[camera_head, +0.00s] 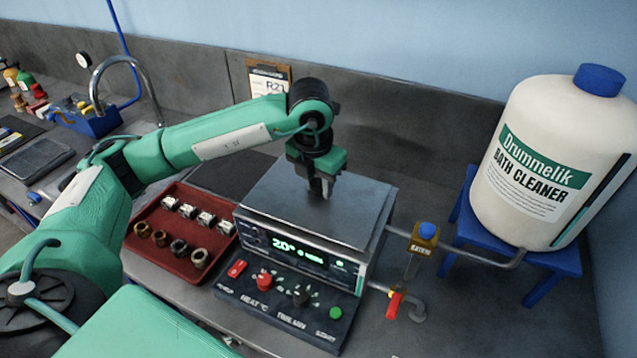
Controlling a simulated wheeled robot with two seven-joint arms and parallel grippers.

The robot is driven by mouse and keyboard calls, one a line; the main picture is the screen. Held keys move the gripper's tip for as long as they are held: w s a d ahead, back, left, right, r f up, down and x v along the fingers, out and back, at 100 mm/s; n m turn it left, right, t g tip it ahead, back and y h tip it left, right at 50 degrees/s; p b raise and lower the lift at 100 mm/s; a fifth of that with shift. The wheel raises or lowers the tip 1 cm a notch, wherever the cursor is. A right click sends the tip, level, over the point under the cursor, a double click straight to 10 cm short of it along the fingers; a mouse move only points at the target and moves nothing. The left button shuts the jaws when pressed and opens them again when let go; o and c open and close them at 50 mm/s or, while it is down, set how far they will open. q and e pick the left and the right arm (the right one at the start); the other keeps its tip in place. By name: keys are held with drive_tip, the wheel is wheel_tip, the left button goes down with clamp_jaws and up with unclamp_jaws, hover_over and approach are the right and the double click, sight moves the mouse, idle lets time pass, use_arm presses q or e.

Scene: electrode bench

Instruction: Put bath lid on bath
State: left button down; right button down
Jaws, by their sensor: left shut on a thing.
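The bath (301,262) is a grey box with a green digital display on its front, in the middle of the head view. The flat grey bath lid (275,208) lies level over its top, lined up with the bath's edges. I cannot tell whether it rests fully on the rim or sits a hair above it. My left gripper (318,190) points straight down at the middle of the lid and is shut on the lid's handle, which the fingers mostly hide. My right gripper is not in view.
A red tray (165,265) with several small metal parts stands left of the bath. A control panel (285,305) is in front. A drain tap (424,240) and a large Bath Cleaner drum (540,150) on a blue stand (550,262) are at the right.

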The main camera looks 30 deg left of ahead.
use_arm(q)
drive_tip(key=shift+f, duration=0.2)
idle(0.6)
drive_tip(key=shift+f+b, duration=0.35)
drive_tip(key=shift+b, duration=0.2)
drive_tip(key=shift+c, duration=2.4)
unclamp_jaws()
drive_tip(key=shift+r+p, duration=1.5)
drive_tip(key=shift+r, duration=2)
drive_tip(key=shift+f, duration=0.1)
